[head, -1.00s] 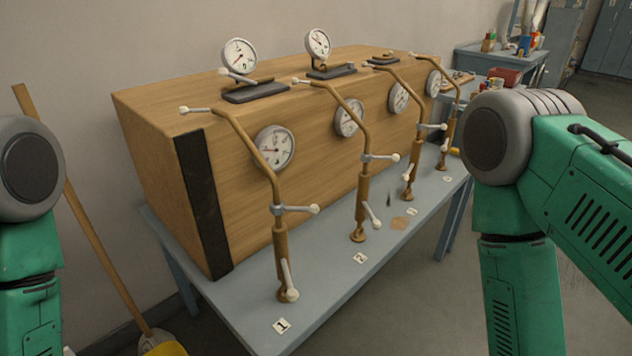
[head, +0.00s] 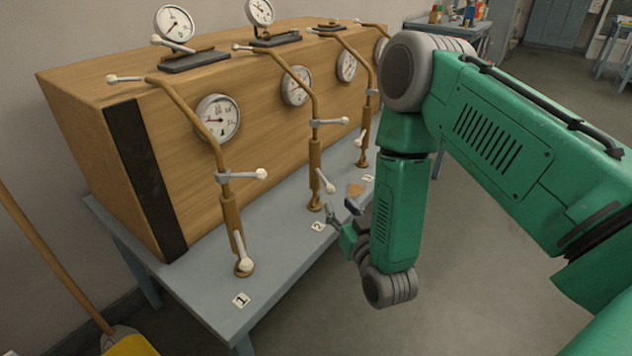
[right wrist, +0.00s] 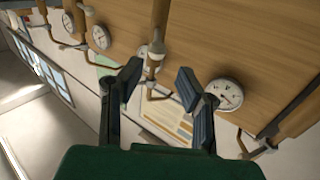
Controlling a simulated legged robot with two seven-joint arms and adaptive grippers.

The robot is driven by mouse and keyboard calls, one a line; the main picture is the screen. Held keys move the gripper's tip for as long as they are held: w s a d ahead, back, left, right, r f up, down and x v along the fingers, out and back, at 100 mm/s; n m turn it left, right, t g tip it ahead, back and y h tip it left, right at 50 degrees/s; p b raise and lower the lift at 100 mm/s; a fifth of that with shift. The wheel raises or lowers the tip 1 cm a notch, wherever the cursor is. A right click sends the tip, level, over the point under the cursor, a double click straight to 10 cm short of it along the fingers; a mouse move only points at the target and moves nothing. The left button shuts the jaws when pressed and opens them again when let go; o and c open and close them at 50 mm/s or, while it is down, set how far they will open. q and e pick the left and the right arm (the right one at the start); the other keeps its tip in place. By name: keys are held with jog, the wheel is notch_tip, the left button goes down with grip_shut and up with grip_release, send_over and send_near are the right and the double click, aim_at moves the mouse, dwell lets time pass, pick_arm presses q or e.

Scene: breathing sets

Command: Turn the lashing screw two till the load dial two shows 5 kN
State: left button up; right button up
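Lashing screw two (head: 315,155) is a brown upright rod with pale handles, behind the number 2 tag (head: 318,226). Load dial two (head: 297,85) is the round white gauge on the crate face beside it; its needle is too small to read. My right gripper (head: 341,212) is low, just right of the foot of screw two, apart from it in the head view. In the right wrist view, its two dark fingers (right wrist: 158,72) are spread and empty, with a brown rod (right wrist: 157,35), apparently screw two, beyond the gap. My left gripper is out of view.
Screw one (head: 230,205) and its dial (head: 218,118) stand to the left, more screws to the right. The wooden crate (head: 170,150) backs them on the grey table (head: 215,290). A broom (head: 50,255) leans at left. Floor at the front right is clear.

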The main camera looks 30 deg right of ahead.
aim_at(326, 183)
jog(key=w+d, duration=0.1)
jog(key=w, duration=0.2)
jog(key=w+b, duration=0.1)
jog(key=w, duration=0.2)
jog(key=w+d, duration=0.1)
jog(key=w, duration=0.2)
jog(key=shift+w+d+f+b, duration=0.15)
jog(key=shift+w+d+b, duration=0.15)
jog(key=shift+w+d, duration=0.1)
jog(key=shift+w, duration=0.6)
jog(key=shift+w+a, duration=0.1)
jog(key=shift+w, duration=0.05)
jog(key=shift+c, duration=0.5)
grip_shut()
